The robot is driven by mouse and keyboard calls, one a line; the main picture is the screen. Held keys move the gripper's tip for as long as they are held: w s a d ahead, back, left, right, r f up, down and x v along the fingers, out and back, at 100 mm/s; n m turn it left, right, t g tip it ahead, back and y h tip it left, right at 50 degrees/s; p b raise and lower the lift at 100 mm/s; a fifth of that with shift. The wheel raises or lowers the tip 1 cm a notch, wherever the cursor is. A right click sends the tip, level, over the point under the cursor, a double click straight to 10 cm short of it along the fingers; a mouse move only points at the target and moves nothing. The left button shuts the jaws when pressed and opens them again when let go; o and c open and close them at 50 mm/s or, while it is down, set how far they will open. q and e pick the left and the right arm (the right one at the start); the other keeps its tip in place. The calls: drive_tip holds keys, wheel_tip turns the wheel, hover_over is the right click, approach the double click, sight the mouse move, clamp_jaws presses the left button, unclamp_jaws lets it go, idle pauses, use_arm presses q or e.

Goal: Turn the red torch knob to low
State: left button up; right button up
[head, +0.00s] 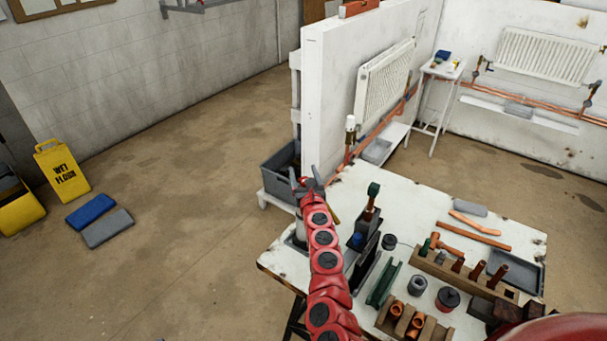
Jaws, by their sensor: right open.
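My right gripper (308,186), at the end of a red segmented arm, is open at the far left corner of the white workbench (420,205). Its grey fingers are spread, and a small red spot shows between or just behind them; I cannot tell whether this is the torch knob. A pale cylinder (299,232) stands just left of the arm and is partly hidden by it. It may belong to the torch, but the torch is not clearly seen. The knob's setting cannot be read. My left gripper is not in view.
A white partition (335,95) with a radiator (385,80) stands behind.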

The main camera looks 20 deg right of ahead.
clamp_jaws()
idle(0.4)
